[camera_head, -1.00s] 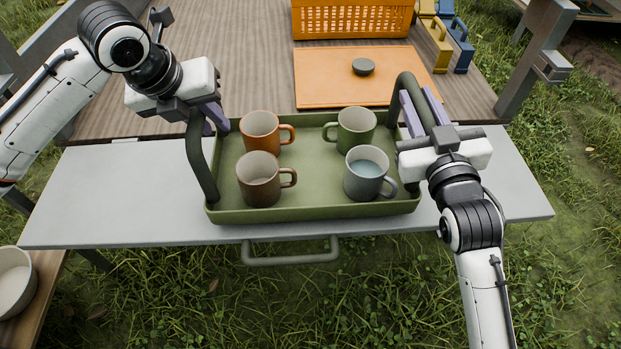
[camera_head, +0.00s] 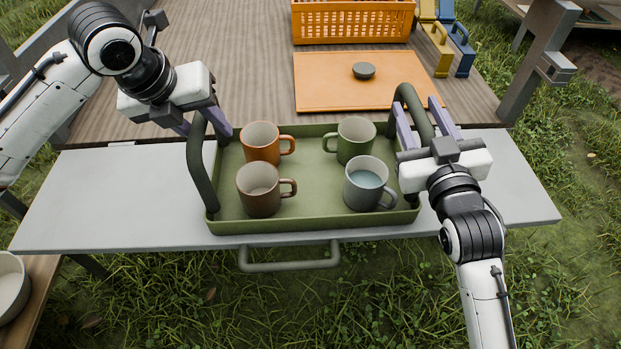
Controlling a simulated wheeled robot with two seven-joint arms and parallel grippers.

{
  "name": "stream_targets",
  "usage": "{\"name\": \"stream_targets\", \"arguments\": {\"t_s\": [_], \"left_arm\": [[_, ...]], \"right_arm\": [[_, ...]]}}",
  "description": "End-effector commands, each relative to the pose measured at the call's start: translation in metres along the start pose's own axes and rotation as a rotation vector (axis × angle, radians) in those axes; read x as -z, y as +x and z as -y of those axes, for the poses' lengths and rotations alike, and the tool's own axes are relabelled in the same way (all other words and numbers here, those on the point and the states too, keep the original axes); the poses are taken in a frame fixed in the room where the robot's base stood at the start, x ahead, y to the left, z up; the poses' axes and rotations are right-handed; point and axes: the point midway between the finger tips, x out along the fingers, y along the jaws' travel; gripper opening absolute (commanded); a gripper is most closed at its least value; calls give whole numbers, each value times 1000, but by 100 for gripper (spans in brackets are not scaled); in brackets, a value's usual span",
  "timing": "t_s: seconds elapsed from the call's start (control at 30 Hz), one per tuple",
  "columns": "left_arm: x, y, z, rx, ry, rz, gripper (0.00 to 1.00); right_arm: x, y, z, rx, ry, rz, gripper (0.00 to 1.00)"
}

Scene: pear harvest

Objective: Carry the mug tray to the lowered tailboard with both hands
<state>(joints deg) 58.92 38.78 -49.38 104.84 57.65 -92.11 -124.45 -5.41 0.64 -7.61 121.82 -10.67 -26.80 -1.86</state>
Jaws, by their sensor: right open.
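The green mug tray (camera_head: 310,225) rests level on the grey lowered tailboard (camera_head: 110,205). An orange mug (camera_head: 260,146), a brown mug (camera_head: 258,192), a green mug (camera_head: 355,141) and a grey-blue mug (camera_head: 367,186) stand upright in it; the grey-blue one shows pale liquid. My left gripper (camera_head: 202,124) is open, with its fingers spread to either side of the tray's left handle (camera_head: 202,175). My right gripper (camera_head: 422,116) is open, with its fingers apart on either side of the right handle (camera_head: 409,95). Finger contact with the handles cannot be told.
Behind the tray lies an orange board (camera_head: 335,90) with a small dark round piece (camera_head: 363,71). An orange crate (camera_head: 350,22) stands behind that, with blue (camera_head: 461,55) and yellow (camera_head: 440,52) handled blocks beside it. The tailboard is clear left and right of the tray.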

Motion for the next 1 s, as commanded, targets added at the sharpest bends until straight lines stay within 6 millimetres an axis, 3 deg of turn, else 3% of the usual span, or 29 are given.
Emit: {"name": "stream_targets", "arguments": {"t_s": [0.3,0.5,0.73,1.0], "left_arm": [[-2,-69,-1,-2,-2,6,39],[-1,-96,-1,-3,-3,4,39],[-1,-104,-2,-4,-3,2,39],[-1,-104,-2,-4,-3,3,39]], "right_arm": [[0,0,0,1,1,-1,40],[0,0,1,1,1,-1,40],[-1,-11,1,1,2,1,40],[-2,-64,1,3,2,4,40]]}}
